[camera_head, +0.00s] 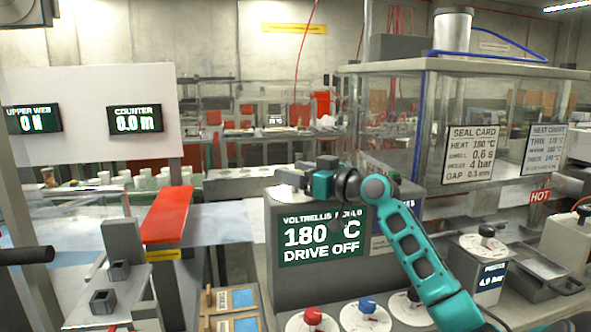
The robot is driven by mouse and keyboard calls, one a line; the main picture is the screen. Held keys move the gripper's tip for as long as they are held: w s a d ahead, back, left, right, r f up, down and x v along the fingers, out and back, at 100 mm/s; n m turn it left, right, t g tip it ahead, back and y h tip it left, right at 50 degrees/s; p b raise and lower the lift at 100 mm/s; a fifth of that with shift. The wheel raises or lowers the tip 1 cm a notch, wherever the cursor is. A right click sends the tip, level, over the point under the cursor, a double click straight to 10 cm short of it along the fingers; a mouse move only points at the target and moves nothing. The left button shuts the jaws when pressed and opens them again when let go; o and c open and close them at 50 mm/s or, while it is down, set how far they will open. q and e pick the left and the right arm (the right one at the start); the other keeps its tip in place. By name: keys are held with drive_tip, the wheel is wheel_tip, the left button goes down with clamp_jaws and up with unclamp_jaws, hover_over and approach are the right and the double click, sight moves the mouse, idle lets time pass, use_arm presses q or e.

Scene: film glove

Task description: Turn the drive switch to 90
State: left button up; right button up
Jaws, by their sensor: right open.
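A grey control box (262,245) stands at the centre, with a green display (300,257) reading 180 °C and DRIVE OFF. In front of it are round white dials with a red knob (313,316), a blue knob (367,305) and a dark knob (413,295). The lower edge of the picture cuts the dials; their labels are unreadable, so I cannot tell which is the drive switch. My left gripper is out of view.
A clear-walled enclosure (490,95) with a HOT sign (540,196) stands at the right. Another dial (484,243) sits below it. A red plate (167,214) and grey blocks (105,300) are at the left. Small trays (235,300) lie left of the dials.

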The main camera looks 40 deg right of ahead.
drive_tip(key=shift+w, duration=0.1)
drive_tip(key=shift+c, duration=0.3)
drive_tip(key=c, duration=0.9)
drive_tip(key=shift+o, duration=0.2)
